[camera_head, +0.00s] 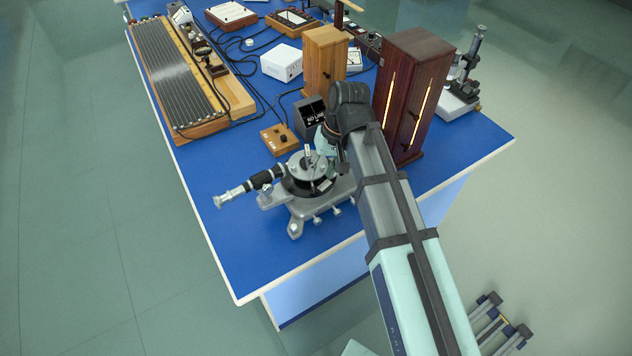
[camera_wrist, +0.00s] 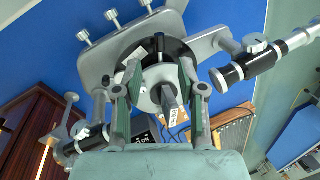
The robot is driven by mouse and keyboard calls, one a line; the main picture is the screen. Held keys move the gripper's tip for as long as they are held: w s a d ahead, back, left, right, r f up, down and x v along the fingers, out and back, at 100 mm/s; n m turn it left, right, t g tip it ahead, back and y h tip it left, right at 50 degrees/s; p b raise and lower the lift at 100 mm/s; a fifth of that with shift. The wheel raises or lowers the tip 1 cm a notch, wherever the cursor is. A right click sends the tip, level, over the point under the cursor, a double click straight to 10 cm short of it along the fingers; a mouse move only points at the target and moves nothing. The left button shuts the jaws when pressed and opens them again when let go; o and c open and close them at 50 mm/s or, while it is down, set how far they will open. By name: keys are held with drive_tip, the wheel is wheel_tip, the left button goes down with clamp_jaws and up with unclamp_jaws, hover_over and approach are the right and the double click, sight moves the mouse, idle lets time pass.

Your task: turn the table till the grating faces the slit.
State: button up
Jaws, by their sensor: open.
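The spectrometer stands near the front of the blue bench, its grey base (camera_head: 297,222) carrying a round table (camera_head: 298,168). A small upright piece on the table (camera_head: 308,153), likely the grating, is too small to tell which way it faces. In the wrist view, my open gripper (camera_wrist: 158,75) has one finger on each side of the round table (camera_wrist: 148,98), with a grey upright piece (camera_wrist: 169,95) between them; contact cannot be told. The telescope (camera_head: 245,188) points left; it also shows in the wrist view (camera_wrist: 262,62). The slit is not clearly visible; my arm covers that side.
A dark red lamp cabinet (camera_head: 425,60) with glowing slots stands right of my arm. A black box (camera_head: 309,117), a wooden switch box (camera_head: 280,139) and a wooden cabinet (camera_head: 325,65) stand behind the spectrometer. The bench's front left (camera_head: 240,250) is clear.

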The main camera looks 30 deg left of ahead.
sight(315, 189)
drive_tip(key=shift+p+x, duration=0.7)
drive_tip(key=shift+x, duration=2.6)
clamp_jaws()
